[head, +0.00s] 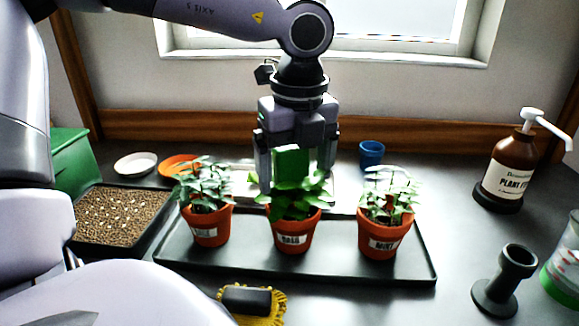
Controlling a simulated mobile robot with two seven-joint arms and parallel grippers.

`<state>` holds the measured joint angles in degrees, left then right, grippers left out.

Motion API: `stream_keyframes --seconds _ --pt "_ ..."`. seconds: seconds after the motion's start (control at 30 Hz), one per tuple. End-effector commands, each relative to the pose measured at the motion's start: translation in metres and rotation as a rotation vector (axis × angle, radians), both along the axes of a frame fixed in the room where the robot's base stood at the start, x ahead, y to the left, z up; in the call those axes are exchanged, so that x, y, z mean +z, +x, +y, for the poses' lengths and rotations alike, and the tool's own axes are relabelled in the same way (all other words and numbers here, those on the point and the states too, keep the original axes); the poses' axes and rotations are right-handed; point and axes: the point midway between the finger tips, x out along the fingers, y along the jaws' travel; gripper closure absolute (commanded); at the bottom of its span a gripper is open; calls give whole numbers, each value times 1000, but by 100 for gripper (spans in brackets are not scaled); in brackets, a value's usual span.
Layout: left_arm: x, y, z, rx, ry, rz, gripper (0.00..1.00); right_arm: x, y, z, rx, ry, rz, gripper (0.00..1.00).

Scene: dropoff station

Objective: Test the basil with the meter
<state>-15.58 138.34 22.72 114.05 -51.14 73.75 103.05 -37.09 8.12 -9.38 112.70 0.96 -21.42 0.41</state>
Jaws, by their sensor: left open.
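The basil (291,202) is a leafy plant in the middle terracotta pot (296,237) on a black tray; its label seems to read BASIL. My left gripper (294,172) points down right over this plant, its fingers open on either side of a green block (292,162). The block looks like the head of the meter, upright just above or among the leaves. Its lower end is hidden by the foliage, so I cannot tell whether it reaches the soil. My right gripper is not in view.
Potted plants stand left (208,222) and right (386,238) of the basil on the black tray (330,268). A black holder (497,295) and a brown pump bottle (510,170) are at right. A blue cup (371,153) stands behind. A yellow cloth with a black block lies in front.

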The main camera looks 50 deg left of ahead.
Motion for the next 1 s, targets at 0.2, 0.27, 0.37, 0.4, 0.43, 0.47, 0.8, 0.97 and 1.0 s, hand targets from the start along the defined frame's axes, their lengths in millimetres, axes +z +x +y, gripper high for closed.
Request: stream_keyframes --seconds 0.2,0.27,0.37,0.4,0.43,0.47,0.8,0.97,1.0 --pt "12 1 0 1 3 -6 11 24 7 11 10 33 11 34" --pt "25 0 -2 1 1 -7 11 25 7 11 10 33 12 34" --pt "44 0 -3 1 3 -6 11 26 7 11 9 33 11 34" --pt "50 -1 -3 1 1 -5 11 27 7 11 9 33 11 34" --pt "54 -1 -4 1 2 -4 11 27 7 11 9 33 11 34" --pt "58 -1 -4 1 2 -3 11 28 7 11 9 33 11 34" --pt "72 -2 -5 0 0 0 11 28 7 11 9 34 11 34" --pt "77 -2 -5 0 0 -1 11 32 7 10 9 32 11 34" --pt "81 -2 -5 0 0 -1 11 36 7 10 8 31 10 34"
